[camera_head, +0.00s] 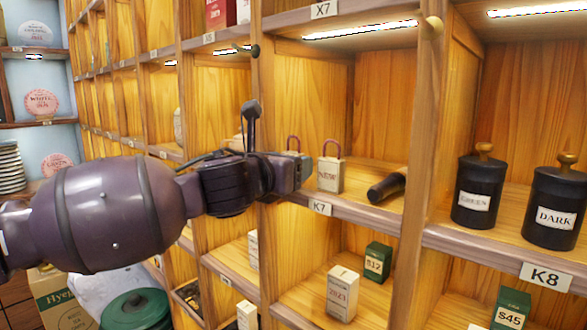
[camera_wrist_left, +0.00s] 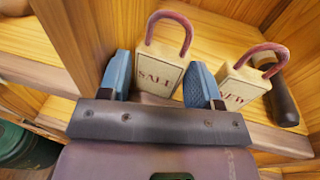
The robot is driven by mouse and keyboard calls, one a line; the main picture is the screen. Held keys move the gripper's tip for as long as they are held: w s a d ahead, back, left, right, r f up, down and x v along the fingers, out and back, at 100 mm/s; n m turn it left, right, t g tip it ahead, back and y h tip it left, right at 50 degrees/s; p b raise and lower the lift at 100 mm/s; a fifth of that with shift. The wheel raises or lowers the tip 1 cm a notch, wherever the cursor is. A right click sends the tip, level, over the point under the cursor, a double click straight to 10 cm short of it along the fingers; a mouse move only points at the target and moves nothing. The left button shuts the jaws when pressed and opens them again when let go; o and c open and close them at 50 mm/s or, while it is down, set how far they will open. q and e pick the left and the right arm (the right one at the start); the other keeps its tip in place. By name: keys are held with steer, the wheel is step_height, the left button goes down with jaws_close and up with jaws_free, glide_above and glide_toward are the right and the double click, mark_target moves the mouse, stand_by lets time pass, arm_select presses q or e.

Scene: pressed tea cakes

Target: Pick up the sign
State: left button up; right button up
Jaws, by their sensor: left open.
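Two small cream signs with reddish loop handles stand on shelf K7. In the head view the right-hand sign (camera_head: 331,174) shows plainly, while only the handle (camera_head: 293,143) of the other rises above my gripper. My left gripper (camera_wrist_left: 161,82) is open, its blue fingers on either side of the left-hand sign. Contact cannot be told. My right gripper is out of view.
A dark cylinder (camera_head: 387,187) lies to the right of the signs on the same shelf. An upright divider (camera_head: 266,100) stands close on the left. Black canisters (camera_head: 479,190) stand on shelf K8; boxes (camera_head: 342,293) sit below.

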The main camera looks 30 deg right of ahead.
arm_select(q)
steer(key=c, duration=0.6)
steer(key=shift+c, duration=0.6)
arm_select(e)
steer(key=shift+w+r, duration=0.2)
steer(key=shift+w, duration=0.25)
arm_select(q)
steer(key=shift+s+r, duration=0.2)
steer(key=shift+r, duration=0.2)
steer(key=shift+c, duration=0.4)
step_height(320, 180, up, 6)
steer(key=r, duration=0.1)
steer(key=s+a+b, duration=0.1)
steer(key=s+b, duration=0.1)
steer(key=s, duration=1.7)
steer(key=shift+s+f+b, duration=0.3)
steer(key=shift+f, duration=0.1)
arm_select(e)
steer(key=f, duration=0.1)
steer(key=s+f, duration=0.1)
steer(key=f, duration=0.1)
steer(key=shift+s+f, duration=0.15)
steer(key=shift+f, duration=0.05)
